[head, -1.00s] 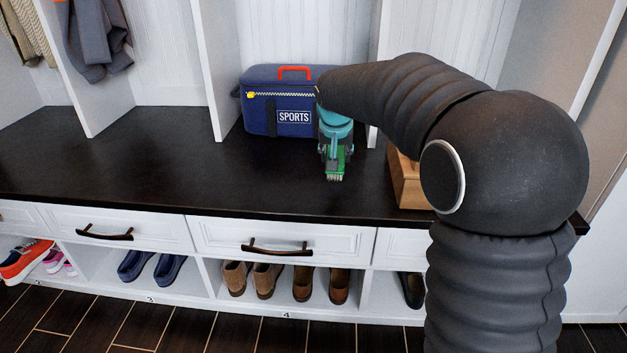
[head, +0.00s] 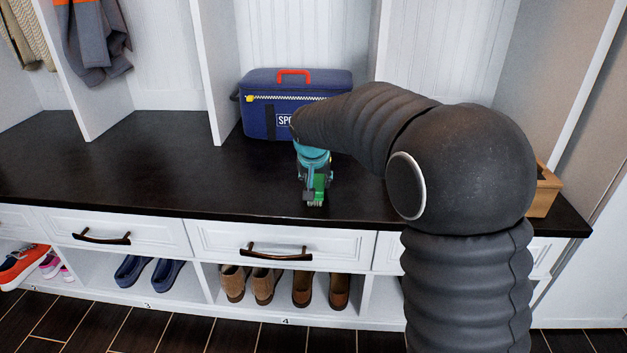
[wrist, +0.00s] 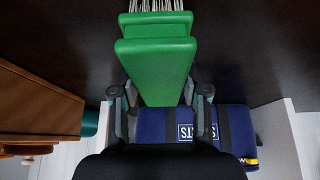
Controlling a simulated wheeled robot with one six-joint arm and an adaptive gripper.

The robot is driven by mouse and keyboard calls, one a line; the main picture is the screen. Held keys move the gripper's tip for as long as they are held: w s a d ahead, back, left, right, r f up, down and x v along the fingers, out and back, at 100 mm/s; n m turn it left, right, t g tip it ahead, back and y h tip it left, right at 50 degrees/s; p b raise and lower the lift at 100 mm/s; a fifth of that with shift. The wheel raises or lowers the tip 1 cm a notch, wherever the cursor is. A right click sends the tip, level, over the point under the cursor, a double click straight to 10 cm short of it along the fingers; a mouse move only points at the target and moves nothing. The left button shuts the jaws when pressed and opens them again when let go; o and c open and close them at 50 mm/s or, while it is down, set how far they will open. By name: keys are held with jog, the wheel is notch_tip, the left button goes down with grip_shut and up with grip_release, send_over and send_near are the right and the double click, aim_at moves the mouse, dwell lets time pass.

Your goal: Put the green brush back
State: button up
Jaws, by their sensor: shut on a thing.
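The green brush (head: 319,186) is in my gripper (head: 313,182), over the dark bench top near its front edge, in front of the blue sports bag. In the wrist view the brush (wrist: 155,70) has a flat green body and pale bristles at the top of the picture. The two fingers of my gripper (wrist: 158,98) are shut on it from both sides. A wooden box (head: 545,192) stands at the right end of the bench, mostly hidden behind my arm in the head view. It also shows at the left of the wrist view (wrist: 40,100).
The blue sports bag (head: 262,118) with a red handle stands at the back of the dark bench (head: 130,165). White dividers (head: 220,70) rise behind. The bench left of my gripper is clear. Drawers and shoes (head: 265,285) are below.

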jog(key=shift+f, duration=0.15)
jog(key=o, duration=1.1)
jog(key=shift+s+r, duration=0.1)
jog(key=shift+r, duration=0.35)
jog(key=p+v, duration=0.1)
jog(key=v, duration=1)
jog(key=shift+s+r, duration=0.15)
jog(key=shift+r, duration=0.05)
